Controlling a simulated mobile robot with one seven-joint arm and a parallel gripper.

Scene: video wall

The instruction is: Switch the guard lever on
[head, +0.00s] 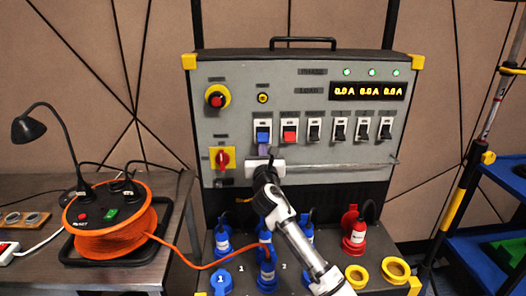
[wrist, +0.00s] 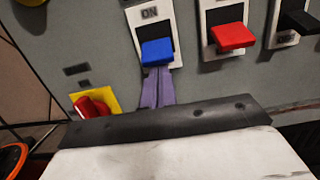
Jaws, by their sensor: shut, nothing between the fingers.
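A row of lever switches sits on the grey panel. The blue lever (head: 263,136) is at the left end; its white plate reads ON above it in the wrist view (wrist: 157,52), and the lever sits low on the plate. The red lever (head: 290,136) is beside it, with black levers (head: 314,132) further right. The small name labels are too blurred to tell which is the guard lever. My gripper (head: 264,151) is just below the blue lever, its purple fingers shut and empty. The fingers also show in the wrist view (wrist: 156,86); whether they touch the lever is unclear.
A red rotary switch on a yellow plate (head: 222,159) is left of my gripper. A round red button (head: 216,98) is above. A horizontal metal bar (head: 345,164) runs below the levers. Blue and red plugs (head: 355,236) stand lower down. An orange cable reel (head: 112,228) is on the left table.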

